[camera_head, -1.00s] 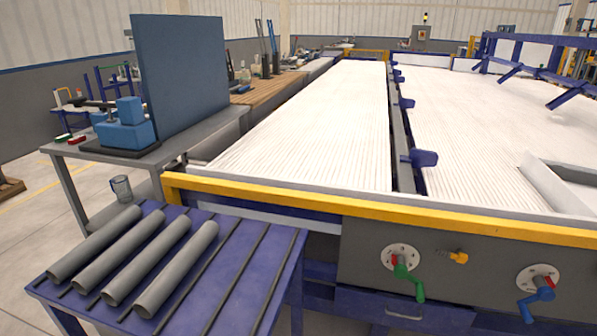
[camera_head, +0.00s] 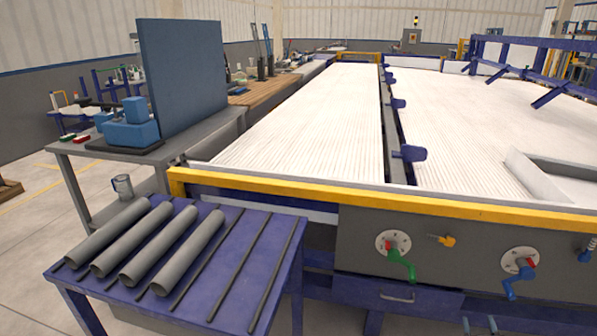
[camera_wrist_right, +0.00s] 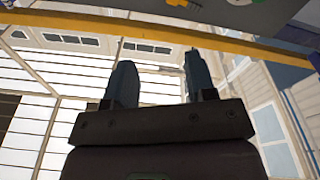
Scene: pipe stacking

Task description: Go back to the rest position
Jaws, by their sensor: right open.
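Several grey pipes (camera_head: 188,252) lie side by side on the purple rack table (camera_head: 243,225) at the lower left of the head view. No gripper touches them. Only the fingertips of my right gripper (camera_head: 480,326) show at the bottom edge of the head view, in front of the machine. In the right wrist view my right gripper (camera_wrist_right: 160,78) has its two dark fingers apart, with nothing between them. My left gripper is not in view.
The machine's yellow rail (camera_head: 400,199) runs across the front, above a grey panel with a green crank (camera_head: 403,262) and a blue crank (camera_head: 512,283). A grey bench (camera_head: 78,147) with a blue upright panel (camera_head: 183,80) stands at the left. Several rack slots at the right are empty.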

